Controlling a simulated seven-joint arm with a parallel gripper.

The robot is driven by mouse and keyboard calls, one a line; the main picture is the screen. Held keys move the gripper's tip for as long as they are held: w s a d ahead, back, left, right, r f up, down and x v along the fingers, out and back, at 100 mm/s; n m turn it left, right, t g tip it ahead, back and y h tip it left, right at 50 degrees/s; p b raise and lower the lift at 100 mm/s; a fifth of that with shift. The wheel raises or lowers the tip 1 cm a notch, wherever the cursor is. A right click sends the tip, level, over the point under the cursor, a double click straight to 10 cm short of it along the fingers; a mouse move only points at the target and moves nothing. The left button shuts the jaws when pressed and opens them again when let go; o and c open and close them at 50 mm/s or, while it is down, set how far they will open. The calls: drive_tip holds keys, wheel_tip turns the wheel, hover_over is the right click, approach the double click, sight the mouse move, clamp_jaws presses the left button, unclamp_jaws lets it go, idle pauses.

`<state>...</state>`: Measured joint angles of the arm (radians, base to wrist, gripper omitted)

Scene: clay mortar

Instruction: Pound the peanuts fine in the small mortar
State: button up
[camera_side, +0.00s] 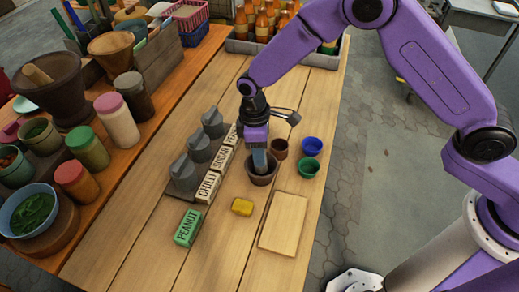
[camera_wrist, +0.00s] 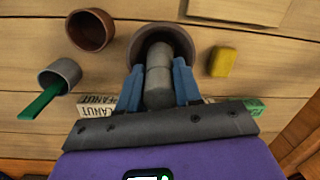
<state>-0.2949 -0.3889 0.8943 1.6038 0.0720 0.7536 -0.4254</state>
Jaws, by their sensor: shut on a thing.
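The small brown mortar (camera_side: 262,180) stands on the wooden table below my gripper; it also shows in the wrist view (camera_wrist: 137,42). My gripper (camera_side: 259,158) points down over it. In the wrist view its blue fingers (camera_wrist: 158,88) are shut on a grey pestle (camera_wrist: 158,77), one finger on each side. The pestle's far end reaches into the mortar's opening. Whether it touches the bottom cannot be told. No peanuts can be made out inside; the pestle and shadow hide the bowl.
A yellow block (camera_side: 242,206) and a wooden board (camera_side: 284,222) lie in front. Grey lidded containers (camera_side: 184,173) with labels CHILLI and SUGAR stand left.

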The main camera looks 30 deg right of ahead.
drive_tip(key=shift+f, duration=0.1)
drive_tip(key=shift+f, duration=0.8)
drive_tip(key=shift+r, duration=0.1)
drive_tip(key=shift+r, duration=0.8)
drive_tip(key=shift+f, duration=0.1)
drive_tip(key=shift+f, duration=0.8)
drive_tip(key=shift+r, duration=0.9)
